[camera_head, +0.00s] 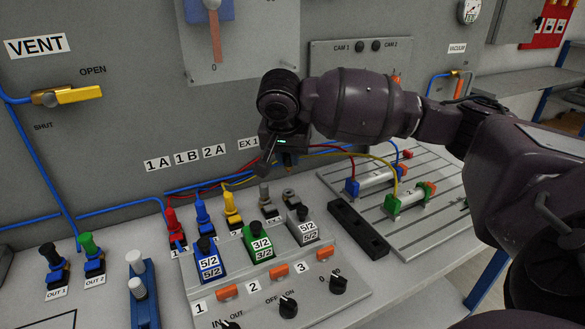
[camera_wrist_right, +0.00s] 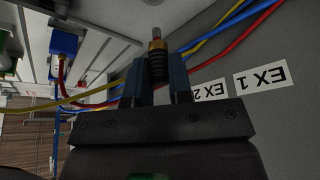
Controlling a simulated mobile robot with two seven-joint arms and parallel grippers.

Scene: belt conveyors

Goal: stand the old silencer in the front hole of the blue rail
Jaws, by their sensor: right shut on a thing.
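My right gripper (camera_head: 263,168) is above the back row of fittings, in front of the wall label EX 1. In the right wrist view the gripper (camera_wrist_right: 156,85) is shut on the old silencer (camera_wrist_right: 157,66), a dark ribbed piece with a brass end pointing away from the fingers. The silencer can hardly be made out in the head view. The blue rail (camera_head: 151,309) is at the lower left, its near end cut off by the frame. Two pale cylinders (camera_head: 135,260) (camera_head: 137,287) stand on it. Its front hole cannot be made out. My left gripper is not in view.
A grey fitting (camera_head: 266,196) and a metal-topped port (camera_head: 291,197) stand below the gripper. Red, blue and yellow fittings (camera_head: 201,211) stand left of them. Valve blocks (camera_head: 257,243) and knobs (camera_head: 288,306) fill the front panel. Coloured hoses (camera_head: 340,150) run along the wall.

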